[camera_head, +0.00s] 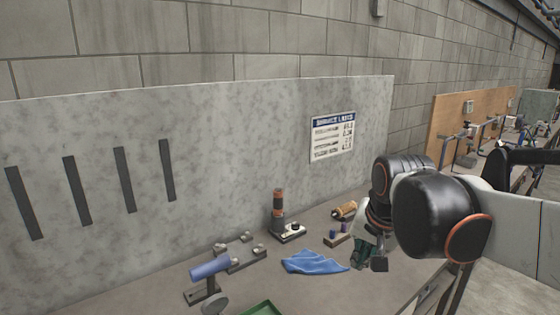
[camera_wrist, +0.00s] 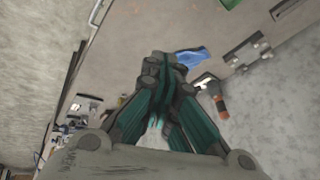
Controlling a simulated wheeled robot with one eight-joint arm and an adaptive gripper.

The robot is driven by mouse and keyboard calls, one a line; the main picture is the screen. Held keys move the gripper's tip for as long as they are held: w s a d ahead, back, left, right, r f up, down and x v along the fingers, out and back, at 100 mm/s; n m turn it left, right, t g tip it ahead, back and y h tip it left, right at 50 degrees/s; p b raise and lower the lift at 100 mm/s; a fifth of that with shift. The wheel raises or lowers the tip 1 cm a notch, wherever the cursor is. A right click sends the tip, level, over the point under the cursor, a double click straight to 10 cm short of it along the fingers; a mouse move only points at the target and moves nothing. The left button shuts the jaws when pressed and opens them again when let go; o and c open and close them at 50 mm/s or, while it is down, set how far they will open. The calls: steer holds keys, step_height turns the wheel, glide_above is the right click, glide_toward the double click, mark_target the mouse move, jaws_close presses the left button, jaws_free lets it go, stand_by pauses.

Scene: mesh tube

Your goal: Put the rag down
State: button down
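The blue rag (camera_head: 313,262) lies crumpled on the workbench, left of my gripper in the head view. It also shows in the wrist view (camera_wrist: 194,57), beyond and just right of my fingertips. My gripper (camera_head: 368,258) is above the bench, to the right of the rag and apart from it. In the wrist view its green-padded fingers (camera_wrist: 168,62) come together at the tips, with no cloth seen between them. Part of the rag is hidden by the fingers in the wrist view.
On the workbench (camera_head: 345,285) stand a blue-handled tool (camera_head: 210,268), a green tray (camera_head: 259,309), an orange-and-black upright tool (camera_head: 278,205), a small block holding bottles (camera_head: 338,233) and an orange roll (camera_head: 345,210). A grey panel (camera_head: 240,150) rises behind. Bare bench lies in front of the rag.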

steer(key=s+d+f+n+t, duration=0.1)
steer(key=s+f+n, duration=0.2)
steer(key=s, duration=0.4)
steer(key=s+d+f+n+t+b, duration=0.1)
steer(key=s+f, duration=0.3)
steer(key=s, duration=0.4)
steer(key=shift+d+n, duration=0.4)
steer(key=shift+n, duration=0.5)
